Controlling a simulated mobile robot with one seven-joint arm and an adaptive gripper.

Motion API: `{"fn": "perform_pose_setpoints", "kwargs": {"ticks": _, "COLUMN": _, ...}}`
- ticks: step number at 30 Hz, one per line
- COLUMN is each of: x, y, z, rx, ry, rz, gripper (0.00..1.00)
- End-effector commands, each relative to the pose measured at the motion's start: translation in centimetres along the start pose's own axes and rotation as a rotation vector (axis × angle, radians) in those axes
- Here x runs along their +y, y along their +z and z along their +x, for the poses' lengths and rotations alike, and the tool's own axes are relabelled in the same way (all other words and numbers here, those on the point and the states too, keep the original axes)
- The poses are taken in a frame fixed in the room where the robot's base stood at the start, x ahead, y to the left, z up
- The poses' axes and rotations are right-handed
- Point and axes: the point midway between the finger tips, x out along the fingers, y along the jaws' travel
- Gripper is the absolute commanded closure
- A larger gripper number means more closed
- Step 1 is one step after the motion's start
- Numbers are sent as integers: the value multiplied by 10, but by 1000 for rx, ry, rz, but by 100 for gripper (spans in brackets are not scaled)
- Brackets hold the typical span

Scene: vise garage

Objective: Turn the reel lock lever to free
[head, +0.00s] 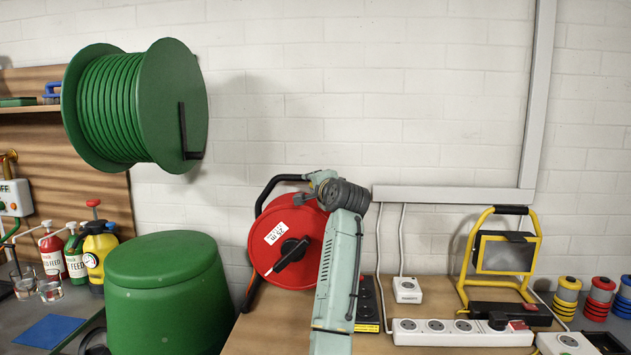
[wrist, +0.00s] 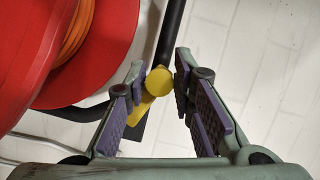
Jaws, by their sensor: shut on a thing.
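The cable reel has a red drum (head: 273,257) with a black crank, on a black tubular stand, on the bench. In the wrist view its red drum (wrist: 105,60) and orange cable fill the upper left. The yellow lock lever (wrist: 143,107) has a round hub beside the black frame tube, and its arm points down and left. My gripper (wrist: 160,76) has its purple-padded fingers on either side of the lever and is shut on it. In the head view my gripper (head: 316,186) is at the reel's upper right, and the lever is hidden there.
A green drum reel (head: 171,110) hangs on the wall at upper left. A green bin (head: 160,290) stands left of the bench. Power strips (head: 460,333) and a yellow work lamp (head: 505,255) are at right. A white brick wall (head: 430,110) is close behind.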

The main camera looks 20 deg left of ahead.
Motion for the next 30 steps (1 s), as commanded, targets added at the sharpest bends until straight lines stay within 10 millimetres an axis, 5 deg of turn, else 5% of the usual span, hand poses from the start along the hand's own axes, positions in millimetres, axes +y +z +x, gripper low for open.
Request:
{"fn": "perform_pose_setpoints", "kwargs": {"ticks": 22, "x": 1, "y": -3, "z": -1, "rx": 10, "ry": 31, "rz": -88, "gripper": 100}}
{"fn": "perform_pose_setpoints", "kwargs": {"ticks": 23, "x": 1, "y": -2, "z": -1, "rx": 10, "ry": 31, "rz": -87, "gripper": 76}}
{"fn": "perform_pose_setpoints", "kwargs": {"ticks": 30, "x": 2, "y": -1, "z": 0, "rx": 7, "ry": 32, "rz": -86, "gripper": 62}}
